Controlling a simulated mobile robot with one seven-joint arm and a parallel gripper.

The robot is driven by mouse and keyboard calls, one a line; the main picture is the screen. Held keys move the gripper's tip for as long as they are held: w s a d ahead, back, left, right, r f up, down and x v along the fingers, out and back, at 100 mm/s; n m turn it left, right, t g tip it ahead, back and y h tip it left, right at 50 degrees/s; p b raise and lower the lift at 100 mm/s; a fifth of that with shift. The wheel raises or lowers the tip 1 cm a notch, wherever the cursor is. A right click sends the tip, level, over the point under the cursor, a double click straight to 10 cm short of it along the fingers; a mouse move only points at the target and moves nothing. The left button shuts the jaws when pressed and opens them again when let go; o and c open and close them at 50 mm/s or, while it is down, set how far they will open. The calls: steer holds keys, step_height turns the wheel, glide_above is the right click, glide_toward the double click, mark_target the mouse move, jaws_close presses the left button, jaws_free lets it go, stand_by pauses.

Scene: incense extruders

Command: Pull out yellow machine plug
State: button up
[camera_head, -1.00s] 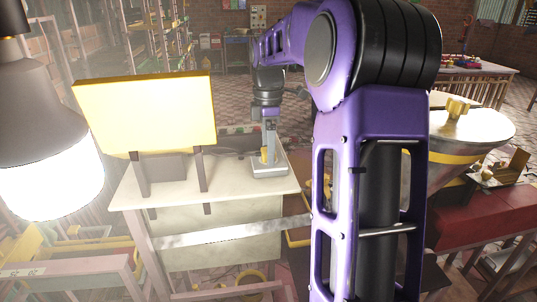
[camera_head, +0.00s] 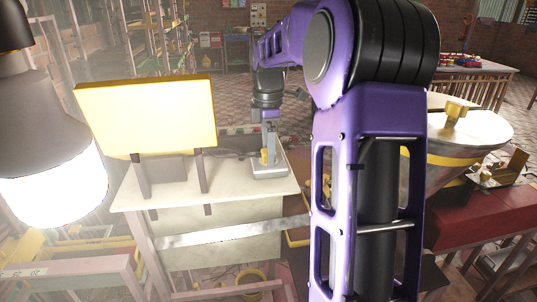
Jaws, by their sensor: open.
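A yellow plug (camera_head: 265,158) sits upright at a grey socket base (camera_head: 270,172) on the right part of a pale tabletop (camera_head: 240,190). My purple and black arm reaches over the table from the right. My gripper (camera_head: 271,152) points down right at the plug, with its fingers close beside it. The gripper is open. The fingers are small and partly overlap the plug, so I cannot tell whether they touch it.
A yellow panel (camera_head: 146,115) stands on the table left of the plug. A bright lamp (camera_head: 50,175) hangs at the left edge. A large metal funnel (camera_head: 470,130) and a red machine (camera_head: 480,212) are on the right. Shelves stand behind.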

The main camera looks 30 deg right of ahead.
jaws_close()
stand_by(0.4)
steer(key=shift+r, duration=0.15)
steer(key=shift+r+p, duration=1)
steer(key=shift+p, duration=0.15)
steer(key=shift+r, duration=1.85)
